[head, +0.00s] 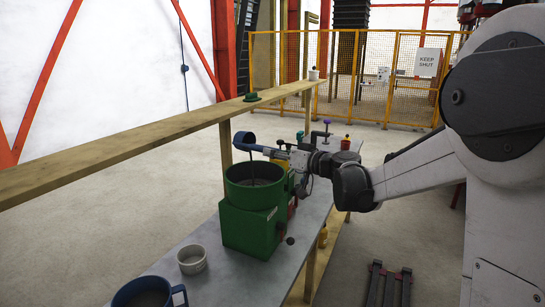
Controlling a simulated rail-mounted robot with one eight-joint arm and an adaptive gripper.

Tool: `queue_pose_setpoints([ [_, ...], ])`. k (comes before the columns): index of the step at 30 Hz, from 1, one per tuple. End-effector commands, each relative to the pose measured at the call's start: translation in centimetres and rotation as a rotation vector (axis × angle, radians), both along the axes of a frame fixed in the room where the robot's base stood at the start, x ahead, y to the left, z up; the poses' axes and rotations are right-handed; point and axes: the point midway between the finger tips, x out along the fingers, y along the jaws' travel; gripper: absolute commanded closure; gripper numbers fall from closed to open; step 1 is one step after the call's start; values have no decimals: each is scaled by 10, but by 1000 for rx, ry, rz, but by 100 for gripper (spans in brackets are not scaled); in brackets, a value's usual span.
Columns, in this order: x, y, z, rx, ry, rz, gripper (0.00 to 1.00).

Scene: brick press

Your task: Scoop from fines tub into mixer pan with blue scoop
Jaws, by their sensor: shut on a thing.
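The blue scoop (246,141) is over the green mixer pan (238,193), above its rim and apart from it. Its bowl looks tipped. My gripper (296,158) is shut on the handle of the scoop, right of the pan. A thin dark line runs from below the scoop bowl down into the pan; I cannot tell whether it is falling material or part of the mixer. Grey material shows inside the pan. A blue tub (178,298) with a white label and grey contents is cut off at the bottom edge; I cannot tell whether it is the fines tub.
A small white pot (192,260) stands on the grey table (220,285) between tub and mixer. A wooden shelf (130,147) runs behind, bearing a green object (252,97) and a small pot (313,74). Several small items stand beyond my gripper. A yellow fence (395,85) is farther back.

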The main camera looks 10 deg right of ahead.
Motion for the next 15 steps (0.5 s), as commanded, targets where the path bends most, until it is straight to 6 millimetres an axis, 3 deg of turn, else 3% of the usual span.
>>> queue_pose_setpoints([
  [15, -1, 1, -18, 88, -95, 3, 100],
])
